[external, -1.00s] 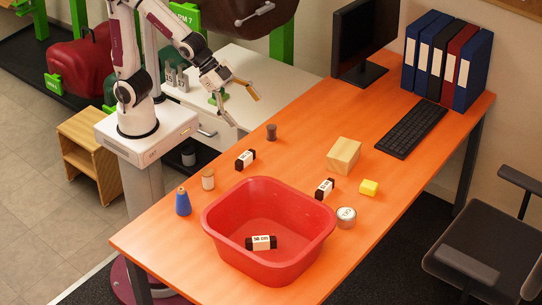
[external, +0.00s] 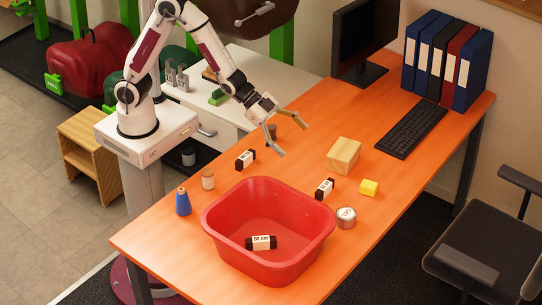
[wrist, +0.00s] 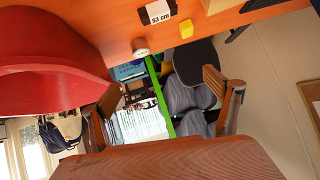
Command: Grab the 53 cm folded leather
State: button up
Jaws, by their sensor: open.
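The folded leather marked 53 cm (wrist: 158,12) is a dark roll with a white label band, at the top edge of the wrist view. By its place beside the tin and yellow block, it is the roll (external: 325,188) right of the red tub in the external view; its label is too small to read there. My gripper (external: 288,138) is open and empty above the table, behind and left of that roll. Its two fingers (wrist: 162,105) stand wide apart in the wrist view. A similar roll (external: 245,159) lies left of it, and another (external: 261,242) lies in the tub.
The red tub (external: 218,228) stands in front. A tin (external: 346,218), a yellow block (external: 369,187) and a wooden block (external: 343,155) surround the roll. A keyboard (external: 411,131) and binders are at the back right.

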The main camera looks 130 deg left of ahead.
jog(key=w+a+f+t, duration=0.1)
jog(key=w+a+f, duration=0.2)
jog(key=f, duration=0.5)
jog(key=t+h, duration=0.1)
jog(key=t, duration=0.1)
send_near(323, 184)
jog(key=shift+r+x, duration=0.2)
jog(key=shift+x, duration=0.9)
jog(key=shift+f, duration=0.7)
jog(key=shift+x, duration=1.25)
jog(key=shift+w, duration=0.15)
jog(key=shift+r+x, duration=0.2)
jog(key=shift+x, duration=2.25)
jog(key=shift+w, duration=0.1)
